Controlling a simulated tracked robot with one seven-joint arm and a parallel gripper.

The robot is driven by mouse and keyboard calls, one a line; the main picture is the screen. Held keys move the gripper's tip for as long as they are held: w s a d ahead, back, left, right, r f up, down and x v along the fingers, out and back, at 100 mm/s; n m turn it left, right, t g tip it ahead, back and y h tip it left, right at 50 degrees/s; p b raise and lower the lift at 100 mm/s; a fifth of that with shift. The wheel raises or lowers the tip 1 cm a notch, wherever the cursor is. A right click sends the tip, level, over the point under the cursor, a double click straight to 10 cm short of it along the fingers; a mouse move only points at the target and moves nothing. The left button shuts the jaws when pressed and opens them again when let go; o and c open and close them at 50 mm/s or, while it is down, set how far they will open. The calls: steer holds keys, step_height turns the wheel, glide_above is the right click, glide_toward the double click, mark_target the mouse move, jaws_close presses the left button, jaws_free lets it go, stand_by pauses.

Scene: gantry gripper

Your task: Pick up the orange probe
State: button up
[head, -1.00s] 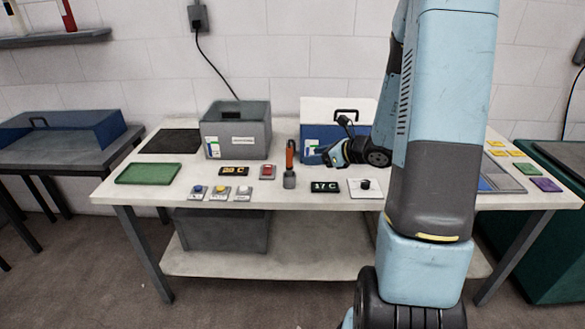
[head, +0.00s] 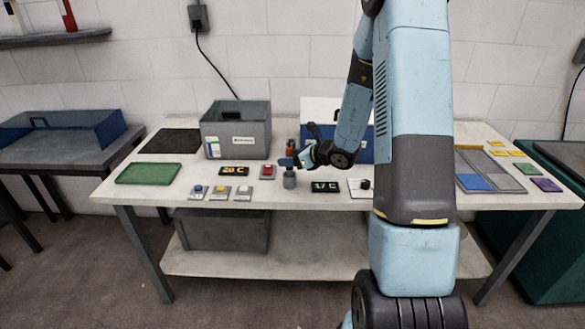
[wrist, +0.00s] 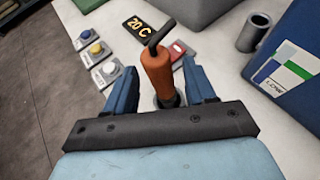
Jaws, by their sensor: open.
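The orange probe (wrist: 158,75) stands upright in a grey holder (head: 289,181) on the table, with a dark T-shaped top. In the wrist view it lies between the two blue fingers of my gripper (wrist: 163,88), which are apart on either side with gaps showing. In the head view my gripper (head: 288,161) is at the probe's height and covers part of it, with the orange top (head: 292,146) showing above. The probe's lower end is hidden in the holder.
A "20 C" display (head: 234,170), a red button (head: 267,171) and a "17 C" display (head: 325,187) sit close by. A grey bin (head: 238,150) and a blue case (head: 358,150) stand behind. Several button boxes (head: 220,193) line the front edge.

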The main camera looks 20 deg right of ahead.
steer(key=shift+x, duration=1.2)
jaws_close()
